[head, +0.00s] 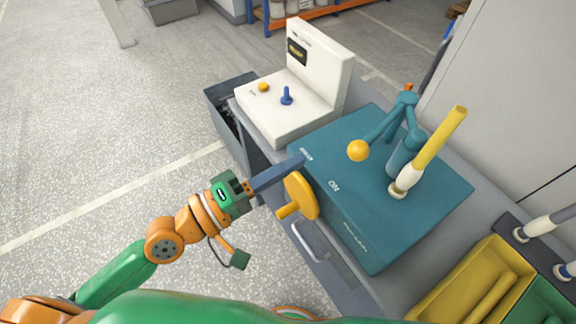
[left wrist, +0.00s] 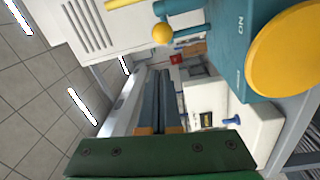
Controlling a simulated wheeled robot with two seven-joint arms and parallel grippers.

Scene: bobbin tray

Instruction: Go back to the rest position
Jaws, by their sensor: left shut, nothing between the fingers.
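My left gripper (head: 298,163) reaches in from the left beside the teal winding machine (head: 440,205). Its long dark fingers are together with nothing between them; they also show closed in the left wrist view (left wrist: 158,80). The yellow handwheel (head: 302,195) on the machine's side is close by the fingers in the head view. In the left wrist view the handwheel (left wrist: 292,52) lies to the right, with a visible gap to the fingers. My right gripper is not in view.
A white control box (head: 290,115) with a blue lever (head: 286,95) stands behind the machine. A yellow rod on a white base (head: 437,150) stands on the machine. A yellow bin (head: 470,280) sits at the lower right. Open floor (head: 90,130) lies left.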

